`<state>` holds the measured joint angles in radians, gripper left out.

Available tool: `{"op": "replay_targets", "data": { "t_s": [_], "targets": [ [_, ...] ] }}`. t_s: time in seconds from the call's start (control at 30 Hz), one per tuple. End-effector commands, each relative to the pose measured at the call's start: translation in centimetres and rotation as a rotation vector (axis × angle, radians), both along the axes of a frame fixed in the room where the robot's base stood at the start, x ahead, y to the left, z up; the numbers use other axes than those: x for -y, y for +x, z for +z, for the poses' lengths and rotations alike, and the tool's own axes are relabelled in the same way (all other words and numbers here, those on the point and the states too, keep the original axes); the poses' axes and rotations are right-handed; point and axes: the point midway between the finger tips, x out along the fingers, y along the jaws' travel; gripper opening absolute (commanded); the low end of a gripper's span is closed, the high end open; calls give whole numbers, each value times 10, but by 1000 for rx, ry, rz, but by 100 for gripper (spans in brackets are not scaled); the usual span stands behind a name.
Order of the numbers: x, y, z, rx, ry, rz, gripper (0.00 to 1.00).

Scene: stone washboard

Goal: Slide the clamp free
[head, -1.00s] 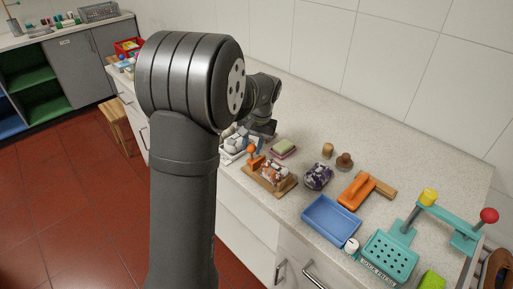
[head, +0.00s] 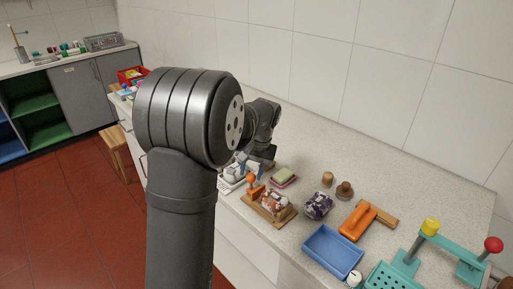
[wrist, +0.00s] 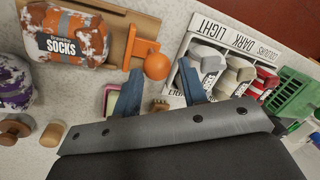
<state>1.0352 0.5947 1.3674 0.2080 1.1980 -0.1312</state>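The clamp appears to be the orange piece with a round orange knob (wrist: 156,66) at the end of a wooden board (wrist: 117,50). The board carries a bundle labelled socks (wrist: 68,38). In the head view, the orange knob (head: 252,180) stands at the board's near-left end and the board (head: 278,220) lies at the counter's front edge. My gripper (wrist: 161,70) is open. Its two blue fingers lie either side of the knob in the wrist view, with a gap beside it. I cannot tell whether they are level with it. My arm partly covers the gripper in the head view.
A white sorting tray (wrist: 180,50) of bundles marked light, dark and colours is close beside the fingers. A green basket (wrist: 294,98) stands beyond it. A purple bundle (head: 318,205), wooden knobs (head: 344,190) and a blue tray (head: 335,248) lie right of the board.

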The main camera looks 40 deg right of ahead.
Motion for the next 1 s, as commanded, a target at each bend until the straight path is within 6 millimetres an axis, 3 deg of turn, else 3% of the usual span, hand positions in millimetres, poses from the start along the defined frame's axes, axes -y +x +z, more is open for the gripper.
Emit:
{"op": "replay_targets", "data": {
  "t_s": [0.4, 0.6, 0.8, 1.0],
  "targets": [
    [11, -16, 100, 3, -6, -1, 39],
    [15, -22, 136, 2, -5, 0, 39],
    [16, -25, 154, 1, -2, 1, 39],
    [17, -25, 157, 1, -2, 1, 39]
  ]
}}
